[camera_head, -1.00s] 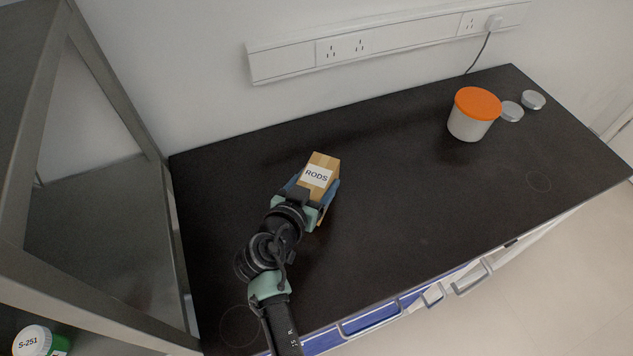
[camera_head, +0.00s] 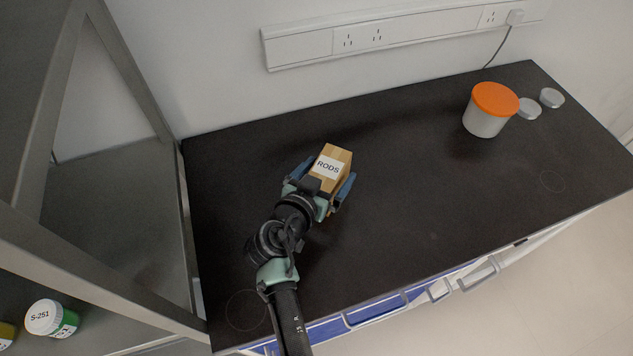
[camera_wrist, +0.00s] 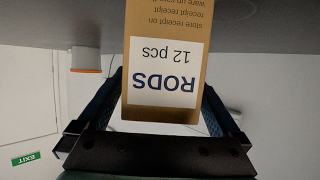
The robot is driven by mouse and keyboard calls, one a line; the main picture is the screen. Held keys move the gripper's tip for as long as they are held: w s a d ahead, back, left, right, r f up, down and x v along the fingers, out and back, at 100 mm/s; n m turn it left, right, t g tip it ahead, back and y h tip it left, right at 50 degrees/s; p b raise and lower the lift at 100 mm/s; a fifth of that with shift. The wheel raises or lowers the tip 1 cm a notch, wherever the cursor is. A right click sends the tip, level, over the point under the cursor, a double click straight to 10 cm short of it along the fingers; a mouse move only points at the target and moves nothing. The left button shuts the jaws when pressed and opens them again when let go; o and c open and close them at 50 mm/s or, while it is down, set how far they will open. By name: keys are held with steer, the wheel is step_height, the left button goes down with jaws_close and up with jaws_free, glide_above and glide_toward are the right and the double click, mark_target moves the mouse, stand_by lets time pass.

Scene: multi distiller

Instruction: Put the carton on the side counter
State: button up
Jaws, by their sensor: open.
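The carton (camera_head: 336,158) is a tan cardboard box with a white "RODS" label. It stands on the black side counter (camera_head: 420,200), left of its middle, as far as the head view shows. My gripper (camera_head: 326,182) is open around the carton, with one blue finger on each side and visible gaps between the fingers and the box. In the wrist view, the carton (camera_wrist: 165,60) appears upside down between the spread fingers (camera_wrist: 160,105). Its label also reads "12 pcs". The carton's base is partly hidden by my gripper in the head view.
A white tub with an orange lid (camera_head: 490,110) stands at the counter's back right, beside two small silver tins (camera_head: 551,97). A grey metal frame shelf (camera_head: 150,110) rises at the left, with a green-labelled jar (camera_head: 52,318) on it. The counter's middle is clear.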

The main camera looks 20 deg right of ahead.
steer(key=b+v, duration=0.1)
steer(key=v, duration=1.1)
steer(key=w+a+r+n+t+y, duration=0.1)
steer(key=w+r+t+y, duration=0.15)
steer(key=r, duration=0.75)
steer(key=w+a+r+n+t+y, duration=0.1)
steer(key=w+a+r+t, duration=0.2)
steer(key=r, duration=0.7)
steer(key=w+r+n+t+y, duration=0.15)
steer(key=r+t, duration=0.25)
steer(key=r, duration=0.6)
steer(key=s+a+r+n+t+y, duration=0.1)
steer(key=s+r+t, duration=0.3)
steer(key=r, duration=0.8)
steer(key=s+a+r+n+t+y, duration=0.2)
steer(key=s+r, duration=0.6)
steer(key=r, duration=0.4)
steer(key=shift+r+n+t+y, duration=0.2)
steer(key=shift+n+t+y, duration=0.4)
steer(key=shift+n+t, duration=0.45)
steer(key=shift+r+p, duration=0.3)
